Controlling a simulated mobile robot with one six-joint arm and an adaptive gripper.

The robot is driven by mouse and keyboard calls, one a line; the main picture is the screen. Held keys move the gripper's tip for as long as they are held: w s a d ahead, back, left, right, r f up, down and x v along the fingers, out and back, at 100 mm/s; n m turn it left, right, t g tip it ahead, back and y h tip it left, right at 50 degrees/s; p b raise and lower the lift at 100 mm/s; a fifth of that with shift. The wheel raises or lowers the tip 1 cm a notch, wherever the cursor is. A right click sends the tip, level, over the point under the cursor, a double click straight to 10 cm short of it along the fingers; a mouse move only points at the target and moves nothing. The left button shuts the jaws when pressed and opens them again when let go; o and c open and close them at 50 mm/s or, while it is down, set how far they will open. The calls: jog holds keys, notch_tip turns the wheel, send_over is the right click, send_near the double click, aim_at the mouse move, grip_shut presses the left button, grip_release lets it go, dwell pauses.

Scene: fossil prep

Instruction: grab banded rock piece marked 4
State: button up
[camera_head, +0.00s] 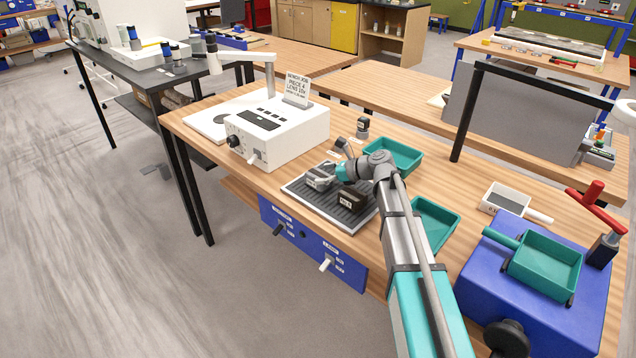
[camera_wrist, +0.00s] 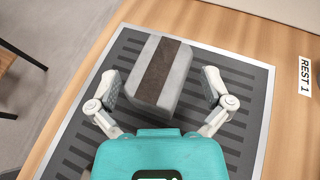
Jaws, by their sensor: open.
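A grey block-shaped rock piece with a dark brown band (camera_wrist: 160,72) lies on the dark ribbed mat (camera_wrist: 75,140) in the wrist view. No number shows on its visible faces. My gripper (camera_wrist: 161,86) is open, with one finger on each side of the rock and visible gaps between. In the head view my gripper (camera_head: 328,177) is low over the ribbed mat (camera_head: 335,212), and the grey rock piece (camera_head: 318,181) is partly hidden by it.
A dark labelled block (camera_head: 351,201) sits on the same mat, close to my gripper. Another dark piece (camera_head: 362,127) stands behind. A white instrument box (camera_head: 280,135) stands left, with green trays (camera_head: 395,155) to the right. A "REST 1" label (camera_wrist: 305,77) is on the bench.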

jog(key=shift+w+a+f, duration=0.1)
jog(key=shift+a+f, duration=0.05)
jog(key=shift+a, duration=0.25)
jog(key=c, duration=1.2)
